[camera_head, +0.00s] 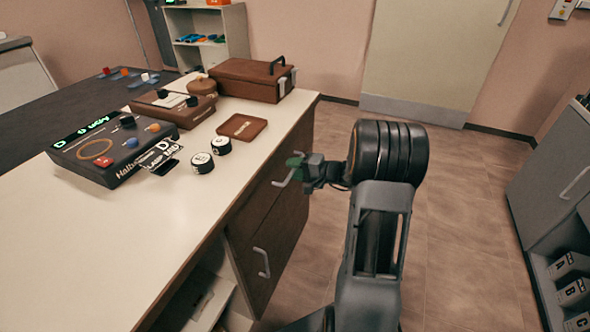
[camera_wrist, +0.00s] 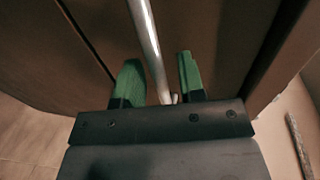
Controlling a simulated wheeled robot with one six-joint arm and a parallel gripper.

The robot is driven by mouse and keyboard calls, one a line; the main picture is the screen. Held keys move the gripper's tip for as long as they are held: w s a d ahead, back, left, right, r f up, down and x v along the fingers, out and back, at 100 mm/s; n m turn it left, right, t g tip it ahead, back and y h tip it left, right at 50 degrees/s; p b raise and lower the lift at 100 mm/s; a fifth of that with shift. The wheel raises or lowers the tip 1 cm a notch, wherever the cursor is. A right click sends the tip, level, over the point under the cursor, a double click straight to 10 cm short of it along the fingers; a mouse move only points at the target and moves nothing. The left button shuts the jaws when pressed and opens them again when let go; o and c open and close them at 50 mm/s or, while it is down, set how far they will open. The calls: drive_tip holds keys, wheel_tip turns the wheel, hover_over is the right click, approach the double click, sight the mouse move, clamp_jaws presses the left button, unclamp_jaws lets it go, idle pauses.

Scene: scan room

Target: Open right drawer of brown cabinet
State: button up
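The brown cabinet (camera_head: 285,215) is built into the side of the white-topped counter. Its farther handle (camera_head: 285,176) is a metal bar on the panel farther up in the picture; the nearer handle (camera_head: 262,262) is on the nearer panel. Both fronts look closed. My gripper (camera_head: 295,162) is at the farther handle. In the wrist view, the green fingers of my gripper (camera_wrist: 158,72) stand apart, with the handle bar (camera_wrist: 148,40) running between them. Gaps show on both sides of the bar, so the fingers are not closed on it. Contact elsewhere cannot be seen.
The white countertop (camera_head: 120,255) carries a brown case (camera_head: 250,80), a dark control box (camera_head: 108,148), a small brown tray (camera_head: 242,127) and two round pieces (camera_head: 202,162). A grey shelf unit (camera_head: 555,190) stands at the right. The floor (camera_head: 460,230) between is clear.

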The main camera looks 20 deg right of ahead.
drive_tip(key=shift+w, duration=0.1)
clamp_jaws()
idle(0.3)
